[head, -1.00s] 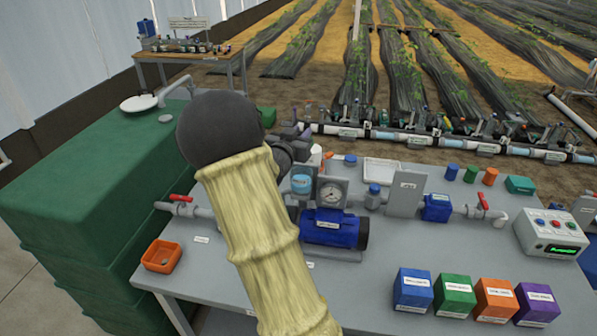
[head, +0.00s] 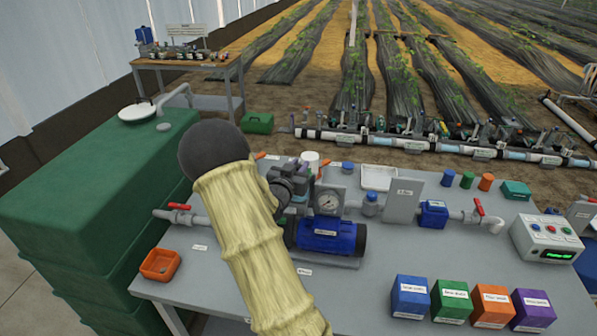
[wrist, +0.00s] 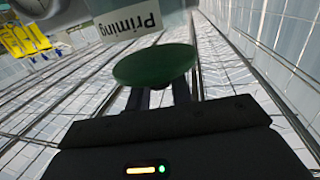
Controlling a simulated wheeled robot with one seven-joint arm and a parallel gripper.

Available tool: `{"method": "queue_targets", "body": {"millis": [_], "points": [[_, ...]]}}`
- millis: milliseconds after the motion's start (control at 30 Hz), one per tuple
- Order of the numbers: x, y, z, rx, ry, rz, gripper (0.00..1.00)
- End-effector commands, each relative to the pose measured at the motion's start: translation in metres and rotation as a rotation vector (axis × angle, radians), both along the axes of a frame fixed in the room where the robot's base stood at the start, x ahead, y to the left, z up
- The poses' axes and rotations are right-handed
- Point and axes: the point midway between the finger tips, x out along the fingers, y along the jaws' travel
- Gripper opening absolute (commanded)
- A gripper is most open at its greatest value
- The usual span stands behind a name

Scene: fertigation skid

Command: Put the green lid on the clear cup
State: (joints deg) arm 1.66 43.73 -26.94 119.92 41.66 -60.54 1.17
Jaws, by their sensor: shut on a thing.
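The green lid (wrist: 155,65) is between the fingertips of my gripper (wrist: 160,97) in the wrist view. My gripper is shut on it. A pale, see-through vessel (wrist: 178,18) with a "Priming" label fills the top of that view, close to the lid, and looks like the clear cup. The label appears upside down. I cannot tell whether the lid touches the rim. In the head view my gripper (head: 296,184) is a dark shape behind my forearm, over the bench beside the gauge. The lid and the cup are hidden there.
A pressure gauge (head: 328,202) and a blue pump (head: 328,236) stand just right of my gripper. A grey panel (head: 404,200) is further right. An orange tray (head: 160,264) sits at the left, and several coloured boxes at the front right.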

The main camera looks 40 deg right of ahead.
Motion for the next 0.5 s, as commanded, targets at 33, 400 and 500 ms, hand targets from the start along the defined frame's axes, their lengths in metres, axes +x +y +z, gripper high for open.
{"method": "queue_targets", "body": {"millis": [33,400,500], "points": [[0.000,-0.001,-0.007,0.000,0.005,-0.001,0.00],[-0.001,-0.002,-0.020,0.000,-0.002,-0.004,0.00],[-0.002,-0.003,-0.022,0.000,-0.002,-0.005,0.00]]}}
